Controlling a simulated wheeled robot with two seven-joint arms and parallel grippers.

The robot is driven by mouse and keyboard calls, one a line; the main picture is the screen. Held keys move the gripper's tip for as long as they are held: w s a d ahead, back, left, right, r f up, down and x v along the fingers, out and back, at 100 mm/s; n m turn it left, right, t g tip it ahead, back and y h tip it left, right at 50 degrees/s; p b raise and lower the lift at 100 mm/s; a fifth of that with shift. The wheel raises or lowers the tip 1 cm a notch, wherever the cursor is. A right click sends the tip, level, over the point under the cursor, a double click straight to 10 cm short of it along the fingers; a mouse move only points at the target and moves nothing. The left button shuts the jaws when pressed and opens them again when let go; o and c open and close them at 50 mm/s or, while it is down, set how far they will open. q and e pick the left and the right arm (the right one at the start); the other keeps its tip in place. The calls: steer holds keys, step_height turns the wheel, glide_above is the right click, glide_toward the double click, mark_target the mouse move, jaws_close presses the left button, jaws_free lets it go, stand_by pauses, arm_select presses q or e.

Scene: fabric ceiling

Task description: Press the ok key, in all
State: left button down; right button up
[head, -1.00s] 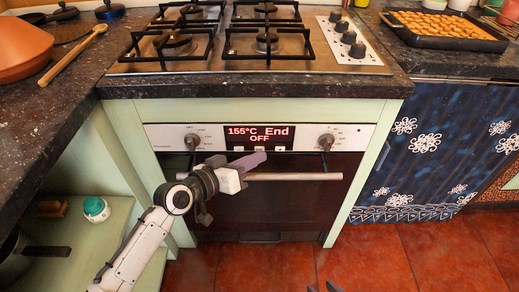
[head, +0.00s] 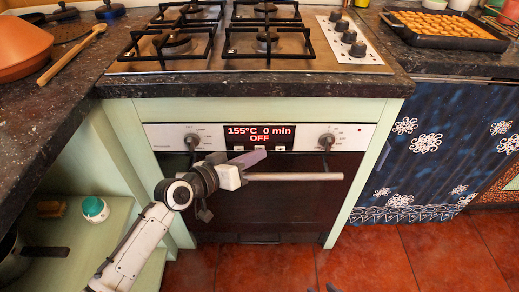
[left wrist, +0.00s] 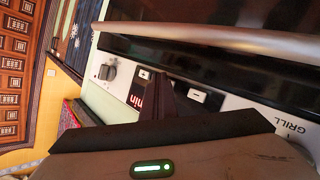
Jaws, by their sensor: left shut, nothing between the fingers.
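The oven panel (head: 360,136) has a lit display (head: 259,134) reading "155°C 0 min" and "OFF". A row of small keys lies just below it. In the left wrist view the plus key (left wrist: 144,74) and the minus key (left wrist: 198,96) show on either side of my fingers. The key between them, where the ok key would be, is hidden behind the fingers. My left gripper (head: 256,157) is shut and empty, its tips at the middle of the key row; I cannot tell whether they touch. At the bottom edge, small dark tips (head: 331,288) may be my right gripper, mostly out of frame.
The oven's handle bar (head: 300,177) runs just below the panel, close under my left gripper. Knobs (head: 192,140) (head: 326,140) flank the display. The hob (head: 300,62) and dark worktop (head: 260,86) are above. The floor in front is clear.

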arm_select(q)
steer(key=shift+s+r, duration=0.1)
steer(key=shift+s, duration=0.05)
steer(key=shift+s+p, duration=0.55)
steer(key=shift+s, duration=0.15)
steer(key=s+p, duration=0.2)
steer(key=s, duration=0.3)
steer(key=shift+p, duration=0.4)
stand_by(0.4)
